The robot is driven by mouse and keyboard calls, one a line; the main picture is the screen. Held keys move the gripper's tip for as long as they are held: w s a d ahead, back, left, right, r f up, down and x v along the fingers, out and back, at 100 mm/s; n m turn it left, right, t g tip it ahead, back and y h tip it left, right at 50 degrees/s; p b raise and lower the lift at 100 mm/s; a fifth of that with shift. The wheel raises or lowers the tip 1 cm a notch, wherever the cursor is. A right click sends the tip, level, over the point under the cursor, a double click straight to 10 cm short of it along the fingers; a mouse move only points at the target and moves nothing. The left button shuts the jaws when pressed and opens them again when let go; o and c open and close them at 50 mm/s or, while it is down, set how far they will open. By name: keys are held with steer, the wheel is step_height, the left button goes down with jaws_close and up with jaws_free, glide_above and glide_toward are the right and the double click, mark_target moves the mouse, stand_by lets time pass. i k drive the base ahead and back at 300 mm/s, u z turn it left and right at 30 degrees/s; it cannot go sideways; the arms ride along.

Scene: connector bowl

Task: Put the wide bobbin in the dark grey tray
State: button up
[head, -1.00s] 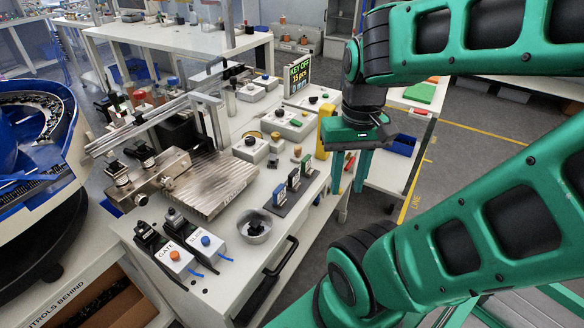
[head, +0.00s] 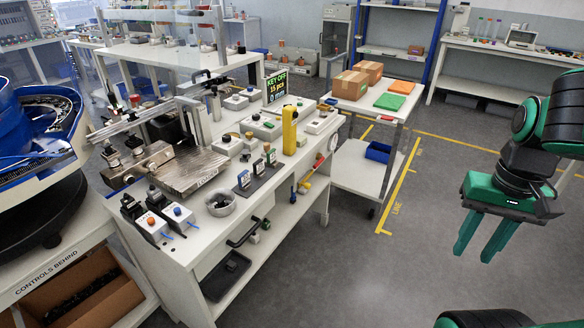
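My gripper (head: 481,243) hangs at the right of the head view, over the open floor. Its two green fingers point down, apart, with nothing between them. A dark grey tray (head: 226,276) lies on the lower shelf of the white workbench, at the front end below the black handle. I cannot pick out the wide bobbin with certainty. Small parts stand on the bench top and on the lower shelf, too small to tell apart. My gripper is well to the right of the bench and touches nothing.
The white workbench (head: 205,258) holds a metal fixture, a grey bowl (head: 221,203), a yellow post (head: 289,130) and switch boxes. Behind it is a white cart (head: 365,108) with cardboard boxes and a blue bin (head: 378,152). The floor right of the bench is clear.

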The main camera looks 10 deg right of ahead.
mark_target(214, 287)
steer(key=z, duration=0.45)
steer(key=i, duration=1.35)
steer(key=u, duration=0.7)
steer(key=i, duration=0.3)
steer(key=u, duration=0.25)
